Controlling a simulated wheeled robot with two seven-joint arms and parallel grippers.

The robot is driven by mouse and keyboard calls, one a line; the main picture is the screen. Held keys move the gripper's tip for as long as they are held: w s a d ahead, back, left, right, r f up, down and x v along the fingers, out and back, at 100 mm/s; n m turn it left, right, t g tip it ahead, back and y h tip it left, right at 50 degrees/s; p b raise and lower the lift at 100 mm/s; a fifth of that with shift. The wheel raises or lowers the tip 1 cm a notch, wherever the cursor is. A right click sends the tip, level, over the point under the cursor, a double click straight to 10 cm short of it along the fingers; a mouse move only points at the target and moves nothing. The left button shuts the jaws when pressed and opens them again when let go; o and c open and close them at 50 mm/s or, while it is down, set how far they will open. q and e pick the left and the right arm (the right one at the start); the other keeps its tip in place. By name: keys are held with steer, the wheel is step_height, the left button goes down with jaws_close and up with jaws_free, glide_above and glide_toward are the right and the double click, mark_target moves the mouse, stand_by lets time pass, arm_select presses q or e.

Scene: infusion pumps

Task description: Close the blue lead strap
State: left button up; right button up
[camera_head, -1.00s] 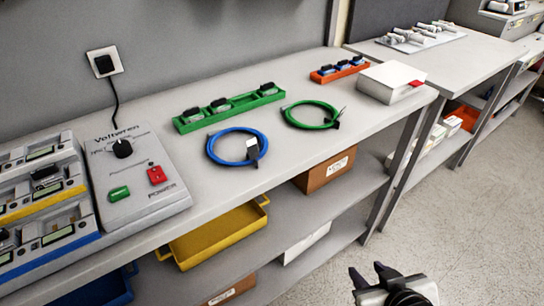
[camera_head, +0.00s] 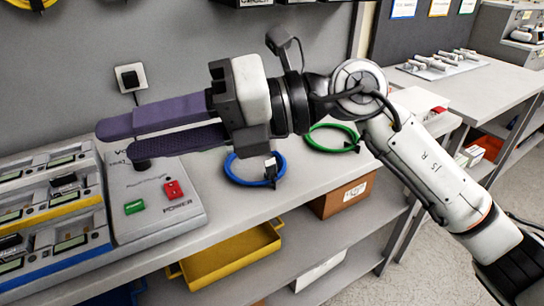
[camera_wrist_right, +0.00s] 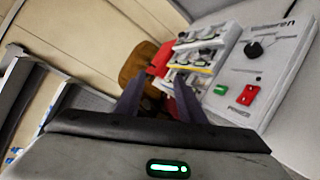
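The blue lead (camera_head: 233,175) lies coiled on the grey bench, below and right of my right gripper's fingers in the head view. Its dark strap (camera_head: 271,180) sits at the coil's right side; whether it is open or closed is too small to tell. Part of the coil's upper edge lies close under my right gripper's body in the picture. My right gripper (camera_head: 115,141) points left, high in front of the pump controller, with its two purple fingers apart and empty. The wrist view also shows the fingers (camera_wrist_right: 158,84) apart. My left gripper is not in view.
A green lead (camera_head: 308,143) lies coiled right of the blue one. The controller box (camera_head: 165,222) and stacked pumps (camera_head: 50,215) stand at left. A yellow tray (camera_head: 235,258) is on the shelf below. Bare bench lies around the blue coil.

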step_height(320, 180, down, 4)
steer(key=w+d+t+h, duration=0.2)
steer(key=w+h, duration=0.1)
steer(key=h, duration=0.1)
steer(key=m+t+h, duration=0.2)
steer(key=t+h, duration=0.3)
steer(key=h, duration=0.4)
glide_toward(270, 161)
steer(key=shift+n, duration=0.3)
steer(key=x, duration=0.8)
steer(key=shift+f, duration=0.1)
